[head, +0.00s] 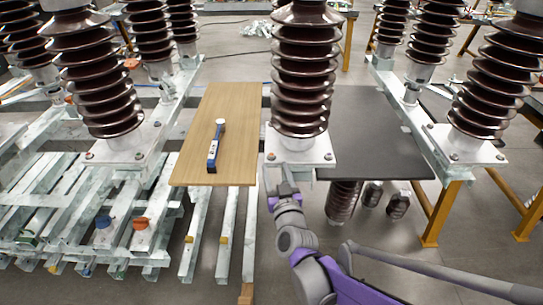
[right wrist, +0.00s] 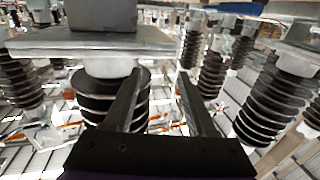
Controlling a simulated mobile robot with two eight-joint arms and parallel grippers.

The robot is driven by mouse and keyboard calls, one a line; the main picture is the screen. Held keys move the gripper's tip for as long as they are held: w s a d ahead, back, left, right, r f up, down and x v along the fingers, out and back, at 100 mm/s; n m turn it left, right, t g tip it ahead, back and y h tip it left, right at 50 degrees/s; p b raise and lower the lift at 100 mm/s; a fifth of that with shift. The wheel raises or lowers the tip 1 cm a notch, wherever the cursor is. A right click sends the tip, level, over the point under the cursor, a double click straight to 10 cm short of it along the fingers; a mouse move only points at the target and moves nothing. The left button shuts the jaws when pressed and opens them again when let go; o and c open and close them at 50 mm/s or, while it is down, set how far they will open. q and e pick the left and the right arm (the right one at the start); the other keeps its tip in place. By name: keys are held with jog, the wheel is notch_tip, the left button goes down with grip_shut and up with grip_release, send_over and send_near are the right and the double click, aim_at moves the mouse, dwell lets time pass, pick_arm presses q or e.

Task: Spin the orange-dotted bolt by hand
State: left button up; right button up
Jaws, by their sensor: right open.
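The middle brown insulator (head: 302,75) stands on a pale square base plate (head: 300,152). A small bolt head (head: 271,156) with a brownish-orange tint sits at the plate's front left corner; its dot is too small to make out surely. Another bolt (head: 329,156) sits at the front right corner. My right gripper (head: 280,183) is at the plate's front left edge, close to the tinted bolt. In the right wrist view its two fingers (right wrist: 160,76) stand apart with nothing between them, and no bolt shows clearly there. My left gripper is out of view.
A wooden board (head: 235,110) with a blue-and-white tool (head: 215,145) lies left of the plate. A dark board (head: 375,130) lies to the right. Other insulators (head: 95,75) stand on both sides. Orange and blue caps (head: 140,223) sit on the lower left beams.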

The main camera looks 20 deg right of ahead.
aim_at(272, 157)
jog(key=w, duration=0.7)
jog(key=shift+d, duration=0.35)
grip_shut()
